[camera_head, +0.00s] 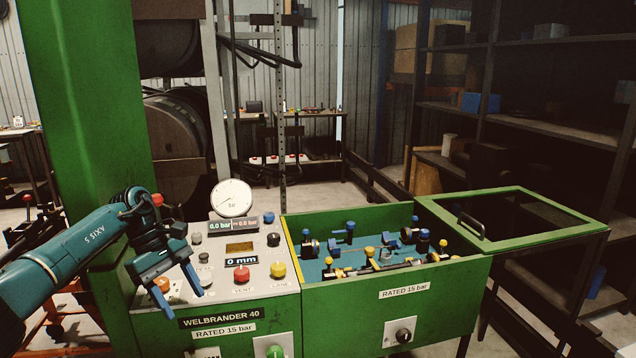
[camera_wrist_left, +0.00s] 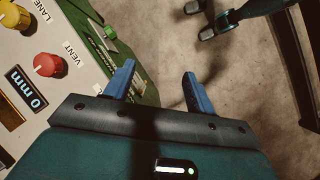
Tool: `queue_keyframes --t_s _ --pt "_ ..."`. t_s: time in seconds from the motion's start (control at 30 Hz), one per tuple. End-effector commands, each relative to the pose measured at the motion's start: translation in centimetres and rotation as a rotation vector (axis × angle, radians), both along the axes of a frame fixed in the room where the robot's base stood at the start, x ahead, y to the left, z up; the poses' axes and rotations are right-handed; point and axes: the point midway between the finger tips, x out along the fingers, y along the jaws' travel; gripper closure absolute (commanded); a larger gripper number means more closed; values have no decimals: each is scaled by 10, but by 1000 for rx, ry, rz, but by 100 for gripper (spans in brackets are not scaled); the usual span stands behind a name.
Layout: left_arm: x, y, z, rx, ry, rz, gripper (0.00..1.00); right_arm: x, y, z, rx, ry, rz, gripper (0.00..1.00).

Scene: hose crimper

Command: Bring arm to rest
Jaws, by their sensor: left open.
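My left arm comes in from the left in the head view. Its gripper (camera_head: 180,290) has blue fingers spread apart with nothing between them. It hangs at the left front of the green machine's grey control panel (camera_head: 215,284), in front of the panel's left edge. My right gripper is in neither view.
The panel carries a gauge (camera_head: 232,198), a red button (camera_head: 241,274) and a yellow button (camera_head: 278,270). To its right is an open green bin (camera_head: 390,295) with clamps and fittings inside, its lid (camera_head: 520,218) swung right. Dark shelves (camera_head: 560,130) stand at the right.

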Motion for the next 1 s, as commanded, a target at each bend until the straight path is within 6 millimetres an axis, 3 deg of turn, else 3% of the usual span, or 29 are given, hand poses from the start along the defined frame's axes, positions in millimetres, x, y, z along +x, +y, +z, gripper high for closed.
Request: queue_keyframes --t_s 0.03,0.17,0.3,0.4,0.5,0.6,0.7,0.83,0.97,1.0 --pt "-3 -22 -17 -51 12 18 44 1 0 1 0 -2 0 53" --pt "-12 -83 -51 -217 56 114 44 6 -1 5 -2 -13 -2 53" --pt "-37 -164 -81 -474 193 298 44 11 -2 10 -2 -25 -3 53" --pt "-60 -217 -88 -684 368 491 44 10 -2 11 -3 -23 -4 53" --pt "-79 -252 -85 -880 596 712 44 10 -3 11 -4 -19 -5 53" --pt "-92 -268 -80 -1052 869 950 44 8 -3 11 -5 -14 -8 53" --pt "-102 -266 -81 -1194 1179 1198 44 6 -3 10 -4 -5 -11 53" --pt "-115 -243 -94 -1335 1627 1521 44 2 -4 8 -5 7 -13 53" --pt "-140 -207 -126 -1425 2111 1837 44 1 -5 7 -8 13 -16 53" --pt "-151 -195 -137 1299 -2041 -1734 44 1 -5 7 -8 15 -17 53"
